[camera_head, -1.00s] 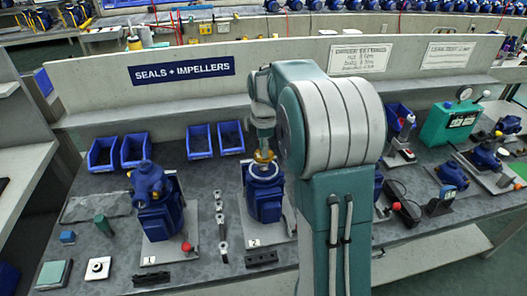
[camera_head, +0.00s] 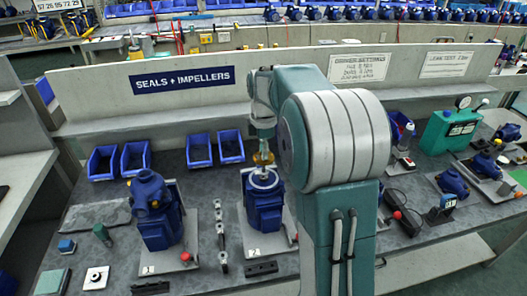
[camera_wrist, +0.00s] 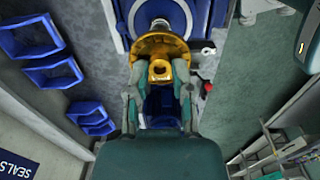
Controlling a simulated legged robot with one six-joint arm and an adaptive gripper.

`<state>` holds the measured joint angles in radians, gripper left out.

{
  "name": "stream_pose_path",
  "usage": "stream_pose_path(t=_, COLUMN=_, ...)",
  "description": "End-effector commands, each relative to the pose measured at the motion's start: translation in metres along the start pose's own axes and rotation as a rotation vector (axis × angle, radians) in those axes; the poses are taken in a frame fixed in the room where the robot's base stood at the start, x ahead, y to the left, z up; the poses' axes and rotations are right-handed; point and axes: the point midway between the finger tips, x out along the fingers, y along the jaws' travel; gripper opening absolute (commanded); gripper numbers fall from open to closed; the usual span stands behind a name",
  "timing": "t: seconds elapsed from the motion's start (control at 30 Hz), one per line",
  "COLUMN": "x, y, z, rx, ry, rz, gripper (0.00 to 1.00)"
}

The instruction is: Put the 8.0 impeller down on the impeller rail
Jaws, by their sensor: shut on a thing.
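My gripper (camera_wrist: 159,70) is shut on a brass-coloured impeller (camera_wrist: 158,47), with one finger on each side of its hub. In the head view my gripper (camera_head: 263,146) points down and holds the impeller (camera_head: 263,158) just above the open top of the blue pump (camera_head: 264,204) on plate 2. A small gap shows between impeller and pump. The wrist view shows the pump's pale ring and shaft (camera_wrist: 160,23) beyond the impeller. The impeller's size marking is not readable. I cannot tell which thing is the impeller rail; my arm hides part of the bench.
Another blue pump (camera_head: 154,212) stands on plate 1 to the left. A row of small metal parts (camera_head: 222,250) lies between the pumps, with a black block (camera_head: 261,268) in front. Blue bins (camera_head: 199,151) stand at the back. A green case (camera_head: 452,127) stands right.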

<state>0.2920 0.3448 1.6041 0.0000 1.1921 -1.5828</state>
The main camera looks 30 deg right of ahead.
Motion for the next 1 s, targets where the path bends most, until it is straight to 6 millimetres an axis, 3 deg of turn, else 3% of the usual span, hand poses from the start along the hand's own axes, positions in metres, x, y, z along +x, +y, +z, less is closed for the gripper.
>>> stream_pose_path(t=1.0, x=-0.044, y=0.000, z=0.000, rx=0.000, ry=0.000, rz=0.001, gripper=0.00)
